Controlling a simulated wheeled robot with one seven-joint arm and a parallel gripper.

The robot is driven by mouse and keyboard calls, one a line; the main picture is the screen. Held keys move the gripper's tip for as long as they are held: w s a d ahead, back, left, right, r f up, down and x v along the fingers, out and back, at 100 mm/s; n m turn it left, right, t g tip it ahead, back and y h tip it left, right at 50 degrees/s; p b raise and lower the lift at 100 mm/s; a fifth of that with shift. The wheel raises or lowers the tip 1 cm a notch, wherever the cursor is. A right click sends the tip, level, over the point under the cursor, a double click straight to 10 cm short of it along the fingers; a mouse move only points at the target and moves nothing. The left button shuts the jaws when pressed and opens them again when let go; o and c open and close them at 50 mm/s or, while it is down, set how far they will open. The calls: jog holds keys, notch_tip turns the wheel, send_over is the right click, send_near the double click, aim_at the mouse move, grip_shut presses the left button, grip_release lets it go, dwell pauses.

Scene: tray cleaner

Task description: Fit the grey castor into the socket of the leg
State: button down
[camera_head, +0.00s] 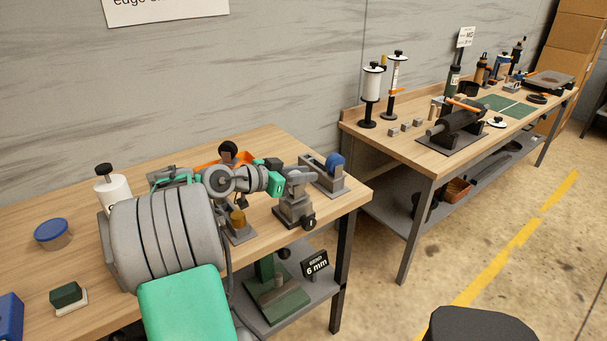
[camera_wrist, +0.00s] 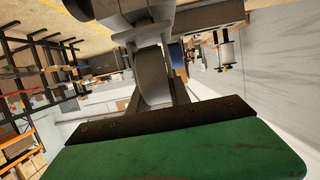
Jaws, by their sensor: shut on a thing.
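My gripper (camera_head: 277,181) is over the near bench, beside a grey vise (camera_head: 295,212) at the bench's right end. A grey piece at the top of the vise (camera_head: 300,177) looks like the leg; its socket cannot be made out. In the wrist view, my gripper is shut on a grey rounded thing (camera_wrist: 152,75), which looks like the castor. In the head view the castor is hidden or too small to separate from the gripper and vise. I cannot tell whether castor and leg touch.
A grey fixture with a blue wheel (camera_head: 335,163) stands just right of the vise. An orange tray (camera_head: 208,161) lies behind my arm. A white bottle (camera_head: 113,186) and a blue-lidded tin (camera_head: 52,234) stand left. The second bench (camera_head: 420,150) is at the right.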

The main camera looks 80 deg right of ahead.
jog(key=shift+f+b, duration=0.45)
jog(key=shift+f, duration=0.15)
jog(key=c, duration=1.1)
grip_release()
jog(key=v, duration=0.7)
jog(key=shift+w+a+r+b, duration=0.25)
jog(key=shift+a+b, duration=0.05)
jog(key=shift+b, duration=0.05)
